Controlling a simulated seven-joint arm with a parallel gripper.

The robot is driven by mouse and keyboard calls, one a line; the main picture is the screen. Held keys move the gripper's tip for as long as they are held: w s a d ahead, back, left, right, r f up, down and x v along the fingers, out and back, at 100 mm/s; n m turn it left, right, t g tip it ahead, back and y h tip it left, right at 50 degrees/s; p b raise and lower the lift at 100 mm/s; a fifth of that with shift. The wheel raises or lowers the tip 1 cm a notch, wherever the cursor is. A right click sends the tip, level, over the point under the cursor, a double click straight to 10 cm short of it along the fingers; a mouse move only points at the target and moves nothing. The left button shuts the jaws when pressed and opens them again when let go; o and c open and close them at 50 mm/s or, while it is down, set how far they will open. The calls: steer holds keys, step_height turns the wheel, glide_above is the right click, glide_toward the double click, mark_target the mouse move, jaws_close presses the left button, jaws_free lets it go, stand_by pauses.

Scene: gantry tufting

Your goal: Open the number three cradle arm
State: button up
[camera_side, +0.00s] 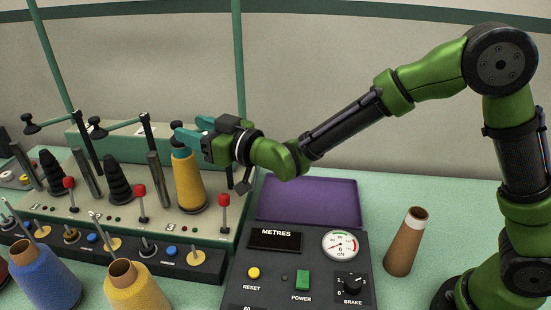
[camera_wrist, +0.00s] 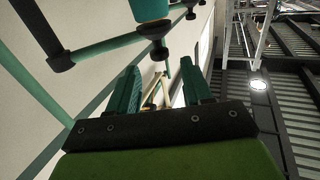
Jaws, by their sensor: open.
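My gripper (camera_side: 188,135) is open, its teal fingers pointing left above the yellow yarn cone (camera_side: 189,185) at the rightmost station of the grey-green rack. A black knob (camera_side: 177,127), apparently the end of the third cradle arm, shows just left of the fingertips. The rest of that arm is hidden behind my gripper, and I cannot tell if the fingers touch it. In the wrist view, my open fingers (camera_wrist: 158,75) have no object clearly between them. A green bar (camera_wrist: 110,42) with black ends crosses beyond them, and a black knob (camera_wrist: 159,50) hangs near the fingertips.
Two other cradle arms (camera_side: 52,119) (camera_side: 120,125) stand left over black cones. Red-knobbed levers (camera_side: 140,191) line the rack front. Blue (camera_side: 45,280) and yellow (camera_side: 135,290) cones stand in front. A control panel (camera_side: 265,270), purple tray (camera_side: 305,199) and brown cone (camera_side: 405,245) lie right.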

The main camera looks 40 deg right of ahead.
mark_target(180, 124)
steer(key=x, duration=0.7)
steer(key=shift+w+a, duration=0.15)
steer(key=shift+w, duration=0.2)
jaws_close()
